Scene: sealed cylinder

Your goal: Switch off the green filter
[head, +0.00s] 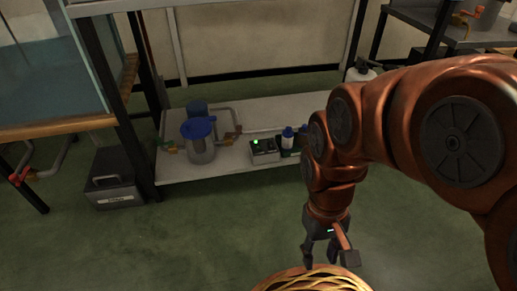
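No filter with a green body stands out. On the low shelf (235,162) stands a clear canister with a blue lid (200,140), which looks like a filter. A small green piece (164,144) shows on the piping to its left. Right of the canister is a small dark control box (264,151) with a lit green light (256,142) on top. Its switches are too small to make out. My gripper (329,257) hangs in front of the shelf, to the right, pointing down. Its fingers are apart with nothing between them, and it touches none of these things.
A blue cylinder (197,109) and grey pipes (226,117) stand behind the canister. Blue-capped bottles (288,137) stand beside the box, partly hidden by my arm. A glass tank (45,70) and a dark case (115,180) are at left. Green floor before the shelf is clear.

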